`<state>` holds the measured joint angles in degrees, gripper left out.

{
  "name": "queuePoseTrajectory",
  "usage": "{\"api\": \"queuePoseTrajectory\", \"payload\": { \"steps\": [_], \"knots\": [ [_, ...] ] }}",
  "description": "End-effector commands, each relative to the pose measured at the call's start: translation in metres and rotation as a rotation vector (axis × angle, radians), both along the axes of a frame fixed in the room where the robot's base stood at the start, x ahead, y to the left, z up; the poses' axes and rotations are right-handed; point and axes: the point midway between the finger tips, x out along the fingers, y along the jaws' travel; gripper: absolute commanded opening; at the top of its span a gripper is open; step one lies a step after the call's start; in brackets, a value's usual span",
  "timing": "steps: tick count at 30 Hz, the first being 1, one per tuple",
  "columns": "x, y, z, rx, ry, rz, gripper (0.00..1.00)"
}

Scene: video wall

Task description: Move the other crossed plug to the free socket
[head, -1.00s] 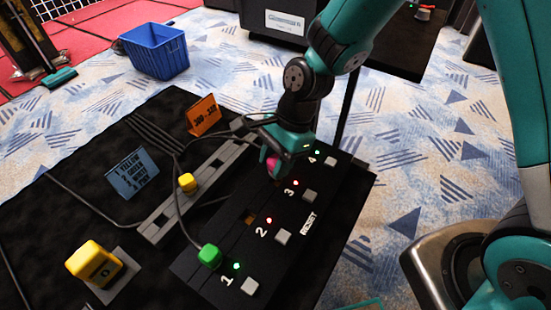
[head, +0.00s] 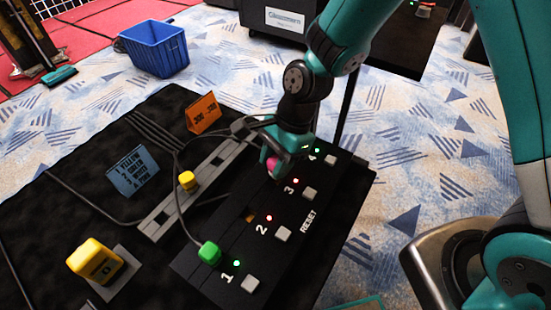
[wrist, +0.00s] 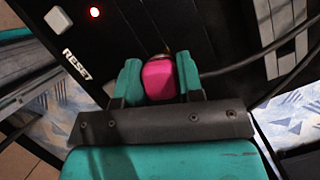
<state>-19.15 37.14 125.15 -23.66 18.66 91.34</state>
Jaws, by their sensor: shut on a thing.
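My gripper (head: 274,162) is shut on a pink plug (head: 270,168) at the upper end of the black socket panel (head: 225,255). In the wrist view the pink plug (wrist: 160,80) sits between the two teal fingers (wrist: 159,82). I cannot tell whether its lower end is seated in a socket. A green plug (head: 208,253) stands at socket 1, with a green light. An uncovered opening (head: 250,214) shows near socket 2, whose light is red. Light 3 is red and light 4 is green. My gripper hides the area around sockets 3 and 4.
A yellow plug (head: 187,180) stands on the grey rail (head: 160,225). A blue card (head: 133,178) lists yellow, green, white, pink for 1 to 4. An orange card (head: 202,112) and a yellow block (head: 95,260) stand nearby. Dark cables cross between rail and panel.

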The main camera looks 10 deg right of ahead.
Motion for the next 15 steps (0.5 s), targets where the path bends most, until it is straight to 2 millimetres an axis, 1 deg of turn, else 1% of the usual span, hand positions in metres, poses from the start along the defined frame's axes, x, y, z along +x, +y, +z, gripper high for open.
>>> {"api": "queuePoseTrajectory", "payload": {
  "steps": [15],
  "knots": [
    [0.0002, 0.0001, -0.0109, 0.0, -0.001, 0.0, 0.12]
  ]
}}
